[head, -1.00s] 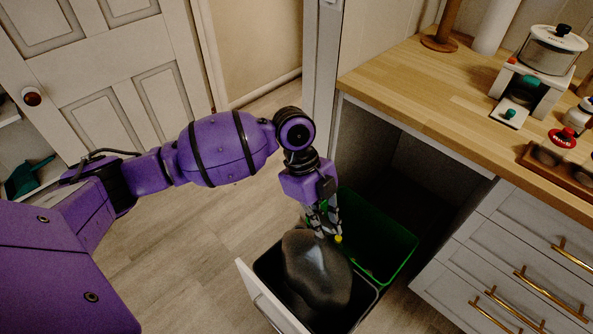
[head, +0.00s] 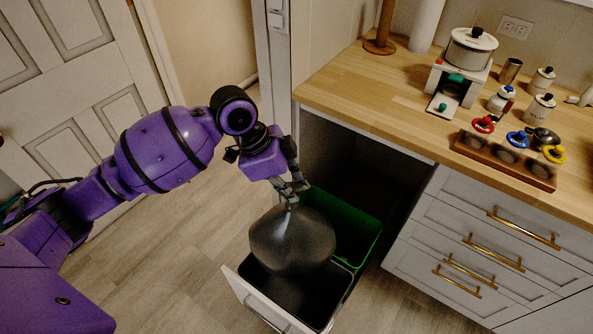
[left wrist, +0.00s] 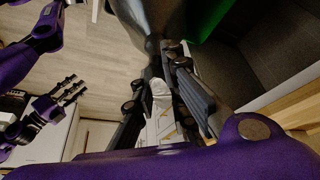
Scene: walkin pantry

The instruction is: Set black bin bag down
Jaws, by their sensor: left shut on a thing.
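A black bin bag (head: 291,240), round and full, hangs by its gathered neck from my left gripper (head: 291,190). The gripper is shut on the neck. The bag is over the black bin (head: 322,312) in the pulled-out drawer, and its lower part overlaps the bin opening, so I cannot tell how far it clears the rim. In the left wrist view the dark bag (left wrist: 143,18) shows at the top, beyond the left fingers (left wrist: 172,50). My right gripper (left wrist: 75,90) shows at the left of that view, fingers apart and empty.
A green bin (head: 362,258) stands behind the black one. The drawer front (head: 245,297) sticks out over clear wooden floor (head: 190,245). The counter (head: 375,100) above holds a pot (head: 470,52) and a wooden rack (head: 505,160). Closed drawers (head: 470,245) are at the right.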

